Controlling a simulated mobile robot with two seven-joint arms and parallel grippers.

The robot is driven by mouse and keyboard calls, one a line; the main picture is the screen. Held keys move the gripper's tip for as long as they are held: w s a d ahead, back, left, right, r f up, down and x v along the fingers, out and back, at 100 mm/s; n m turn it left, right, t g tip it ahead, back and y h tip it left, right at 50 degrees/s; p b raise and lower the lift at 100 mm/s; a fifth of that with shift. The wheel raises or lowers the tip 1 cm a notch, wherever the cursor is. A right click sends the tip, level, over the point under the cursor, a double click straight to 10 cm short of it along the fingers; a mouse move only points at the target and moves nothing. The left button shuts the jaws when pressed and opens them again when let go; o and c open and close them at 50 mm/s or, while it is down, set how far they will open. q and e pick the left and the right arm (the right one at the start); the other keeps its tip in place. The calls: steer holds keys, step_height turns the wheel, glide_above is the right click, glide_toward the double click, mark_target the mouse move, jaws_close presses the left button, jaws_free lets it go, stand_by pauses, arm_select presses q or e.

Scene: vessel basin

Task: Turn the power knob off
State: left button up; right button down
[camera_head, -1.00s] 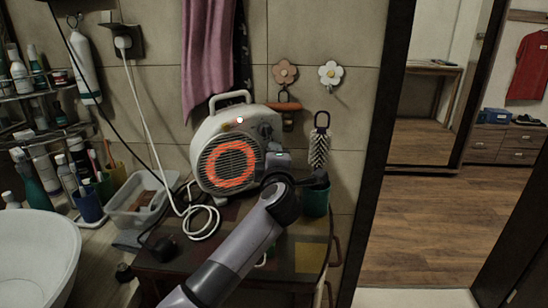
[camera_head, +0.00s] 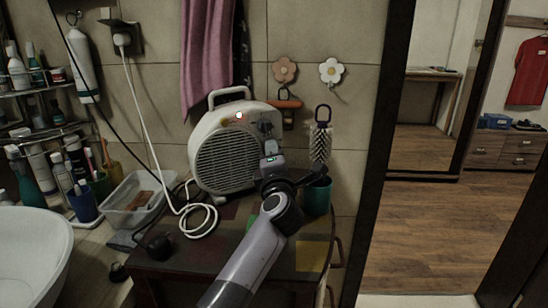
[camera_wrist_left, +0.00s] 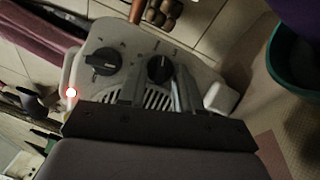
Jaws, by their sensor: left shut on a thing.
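The white fan heater (camera_head: 222,158) stands upright on the small table. Its round grille is dark, and a small light (camera_head: 239,116) shines on its top. In the left wrist view its panel (camera_wrist_left: 125,42) carries two dark knobs, a left one (camera_wrist_left: 103,61) and a right one (camera_wrist_left: 160,68). My left gripper (camera_head: 268,138) is at the heater's right side. In the left wrist view its fingers (camera_wrist_left: 158,84) are closed around the right knob. I cannot read the panel's marks. My right gripper is not in view.
A teal cup (camera_head: 317,196) with a brush (camera_head: 320,142) stands close right of my left gripper. A clear bin (camera_head: 130,203) and a white basin (camera_head: 32,250) are farther left.

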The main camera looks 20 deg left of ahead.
arm_select(q)
steer(key=o, duration=1)
steer(key=shift+o, duration=0.2)
steer(key=v, duration=0.7)
steer(key=shift+s, duration=0.1)
